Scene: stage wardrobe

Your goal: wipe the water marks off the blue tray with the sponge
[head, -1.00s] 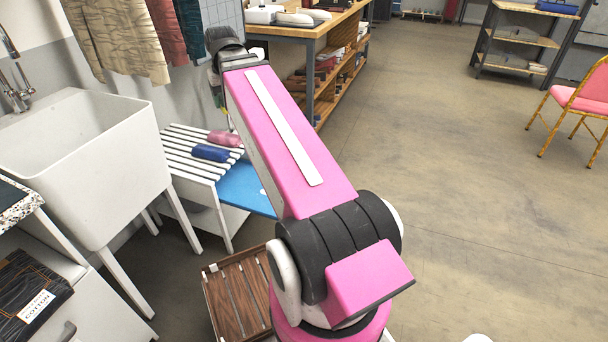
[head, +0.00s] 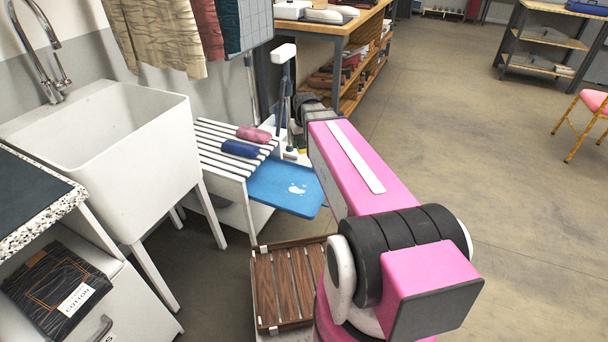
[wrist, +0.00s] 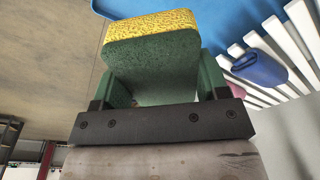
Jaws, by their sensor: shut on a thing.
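The blue tray (head: 268,191) sticks out from the slatted bench, with a pale patch of water marks (head: 297,188) toward its right side. In the wrist view, my gripper (wrist: 160,72) is shut on the sponge (wrist: 152,52), which has a green body and a yellow speckled face. In the head view, my pink arm hides most of my gripper and the sponge.
A blue roll (head: 239,149) and a pink roll (head: 254,134) lie on the white slatted bench (head: 215,150). A white sink (head: 105,150) stands left. A brown slatted crate (head: 283,290) is on the near side. A workbench (head: 335,30) stands behind; open floor lies right.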

